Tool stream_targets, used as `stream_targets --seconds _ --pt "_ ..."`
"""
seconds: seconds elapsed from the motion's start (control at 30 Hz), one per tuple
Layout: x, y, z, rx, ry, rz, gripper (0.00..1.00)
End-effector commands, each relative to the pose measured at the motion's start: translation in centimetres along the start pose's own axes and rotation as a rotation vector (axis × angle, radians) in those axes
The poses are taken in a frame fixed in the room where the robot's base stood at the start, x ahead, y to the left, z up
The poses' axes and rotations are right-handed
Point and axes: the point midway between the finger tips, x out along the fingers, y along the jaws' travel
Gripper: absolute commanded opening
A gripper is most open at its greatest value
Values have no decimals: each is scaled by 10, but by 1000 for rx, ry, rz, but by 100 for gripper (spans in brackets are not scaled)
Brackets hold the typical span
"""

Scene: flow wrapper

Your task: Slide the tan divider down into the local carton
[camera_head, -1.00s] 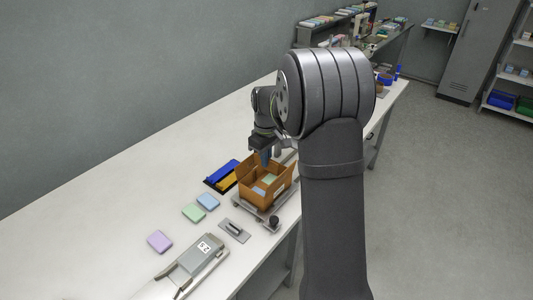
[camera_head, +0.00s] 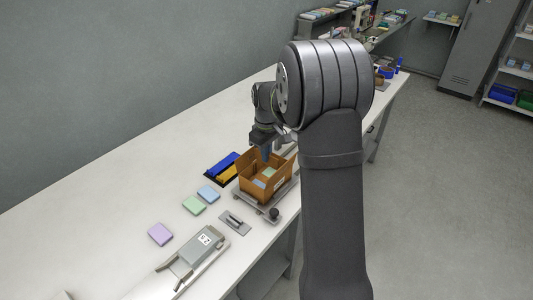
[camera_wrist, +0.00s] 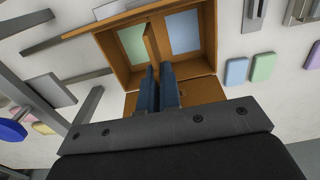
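The open brown carton (camera_head: 262,190) stands on a grey fixture on the bench. In the wrist view the carton (camera_wrist: 108,50) holds a green pad (camera_wrist: 133,44) on one side and a pale blue pad (camera_wrist: 183,32) on the other. The tan divider (camera_wrist: 151,43) shows edge-on between these pads. My gripper (camera_wrist: 160,70) has its blue fingers close together around the divider's near end, which they partly hide. In the head view my gripper (camera_head: 265,153) is at the carton's back edge. The divider's depth in the carton cannot be told.
Blue (camera_head: 208,194), green (camera_head: 193,205) and purple (camera_head: 160,234) pads lie on the bench. A grey handled plate (camera_head: 235,222) is in front.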

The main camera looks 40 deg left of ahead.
Motion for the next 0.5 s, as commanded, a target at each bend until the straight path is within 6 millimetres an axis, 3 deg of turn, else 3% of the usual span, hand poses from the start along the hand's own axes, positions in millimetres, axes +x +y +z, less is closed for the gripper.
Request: stream_targets --seconds 0.5 --pt "4 0 0 0 -1 -1 0"
